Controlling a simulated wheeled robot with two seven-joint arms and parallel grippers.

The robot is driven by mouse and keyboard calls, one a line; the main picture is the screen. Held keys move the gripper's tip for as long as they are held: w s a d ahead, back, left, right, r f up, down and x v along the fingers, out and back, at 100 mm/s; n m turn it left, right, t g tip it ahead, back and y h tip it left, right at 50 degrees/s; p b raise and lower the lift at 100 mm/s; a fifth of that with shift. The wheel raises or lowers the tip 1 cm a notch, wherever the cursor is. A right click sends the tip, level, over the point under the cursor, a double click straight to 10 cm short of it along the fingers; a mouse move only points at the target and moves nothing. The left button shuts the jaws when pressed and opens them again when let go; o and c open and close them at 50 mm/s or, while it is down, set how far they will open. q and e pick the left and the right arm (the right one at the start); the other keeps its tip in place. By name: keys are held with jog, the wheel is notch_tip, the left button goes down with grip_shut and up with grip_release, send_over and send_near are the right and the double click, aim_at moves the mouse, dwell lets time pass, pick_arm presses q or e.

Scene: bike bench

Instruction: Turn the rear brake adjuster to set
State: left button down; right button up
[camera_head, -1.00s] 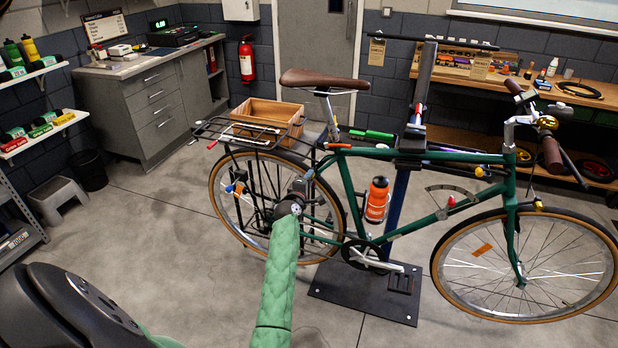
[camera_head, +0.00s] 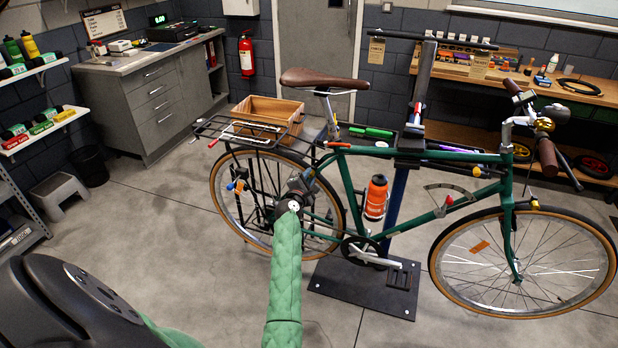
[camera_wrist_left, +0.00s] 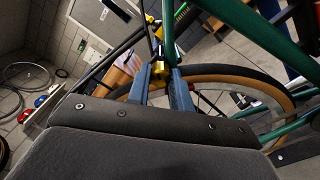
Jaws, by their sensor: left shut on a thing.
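The green bicycle (camera_head: 420,163) is held upright on the work stand. My left gripper (camera_head: 311,173) is at the bike's rear, by the frame tubes above the rear wheel. In the head view its fingers are small and mostly hidden by my wrist. In the left wrist view, the two blue-grey fingers (camera_wrist_left: 162,74) are shut on a small yellow piece, which looks like the rear brake adjuster (camera_wrist_left: 160,70). It sits beside a green frame tube. Its turn position cannot be read. My right gripper is not in view.
The rear wheel (camera_head: 222,205) and rear rack (camera_head: 228,130) are close around my left gripper. A wooden crate (camera_head: 262,108) is behind the rack. The stand's base plate (camera_head: 340,295) lies on the floor.

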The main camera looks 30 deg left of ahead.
pick_arm(q)
jog(key=shift+d+f, duration=0.1)
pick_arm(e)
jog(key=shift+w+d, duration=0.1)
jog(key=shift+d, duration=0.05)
pick_arm(q)
jog(key=c, duration=1.3)
grip_release()
jog(key=shift+o, duration=0.2)
jog(key=shift+s+d+p, duration=0.1)
jog(key=shift+s+p, duration=0.2)
jog(key=shift+s, duration=0.35)
jog(key=p+v, duration=0.1)
jog(key=v, duration=0.5)
jog(key=shift+s, duration=0.15)
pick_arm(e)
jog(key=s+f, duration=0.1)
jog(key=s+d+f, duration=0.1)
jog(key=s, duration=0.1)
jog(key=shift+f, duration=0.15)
pick_arm(q)
jog(key=shift+d, duration=0.15)
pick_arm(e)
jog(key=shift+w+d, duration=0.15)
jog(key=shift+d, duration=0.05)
